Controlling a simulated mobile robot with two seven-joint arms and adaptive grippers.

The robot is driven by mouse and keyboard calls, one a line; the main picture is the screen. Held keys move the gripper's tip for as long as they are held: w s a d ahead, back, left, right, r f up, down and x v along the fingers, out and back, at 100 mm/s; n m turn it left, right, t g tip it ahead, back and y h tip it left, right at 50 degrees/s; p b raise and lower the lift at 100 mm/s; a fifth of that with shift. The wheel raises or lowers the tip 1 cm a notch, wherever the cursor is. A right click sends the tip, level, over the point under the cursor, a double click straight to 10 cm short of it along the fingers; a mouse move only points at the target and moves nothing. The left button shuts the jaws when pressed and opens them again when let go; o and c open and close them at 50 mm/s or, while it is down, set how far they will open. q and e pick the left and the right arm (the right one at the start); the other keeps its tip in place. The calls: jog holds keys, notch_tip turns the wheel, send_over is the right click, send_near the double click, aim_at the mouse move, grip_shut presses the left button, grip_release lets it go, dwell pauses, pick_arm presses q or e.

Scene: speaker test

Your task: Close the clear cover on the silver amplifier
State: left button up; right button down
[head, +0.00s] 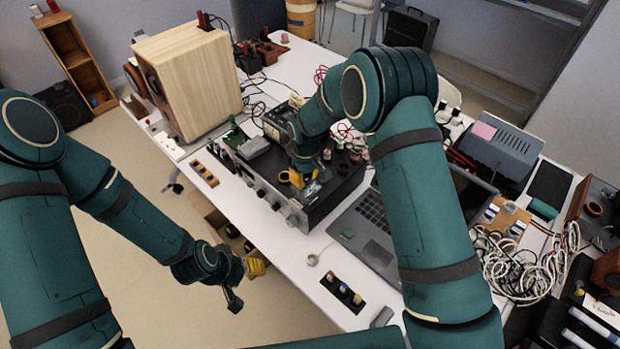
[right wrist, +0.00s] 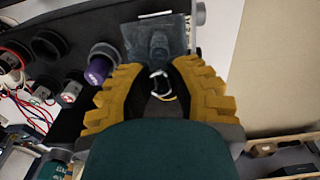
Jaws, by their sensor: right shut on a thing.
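The silver amplifier (head: 262,188) lies on the white table, its knobbed front panel facing the near edge and its top dark. The clear cover (head: 317,185) looks like a small greyish see-through plate on its top, beside my right gripper (head: 301,178). In the right wrist view the cover (right wrist: 134,40) lies just beyond the yellow fingertips (right wrist: 160,84). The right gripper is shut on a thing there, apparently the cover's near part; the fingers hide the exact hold. My left gripper (head: 255,267) hangs off the table's near edge, away from the amplifier; its jaw gap is unclear.
A wooden speaker (head: 195,80) stands left of the amplifier, and an open laptop (head: 368,233) right of it. A purple-topped post (right wrist: 98,71) and dark round parts stand close to the right fingers. Tangled cables (head: 520,265) lie at the right.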

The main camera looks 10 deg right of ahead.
jog(key=shift+w+a+f+g+h, duration=0.45)
jog(key=shift+w+a+g+h, duration=0.25)
jog(key=shift+g, duration=0.3)
jog(key=shift+d, duration=0.1)
jog(key=c, duration=0.8)
grip_release()
notch_tip(320, 180, up, 12)
jog(key=w+a, duration=0.1)
jog(key=w, duration=0.1)
jog(key=shift+a+f, duration=0.15)
jog(key=shift+a, duration=0.05)
jog(key=shift+s, duration=0.1)
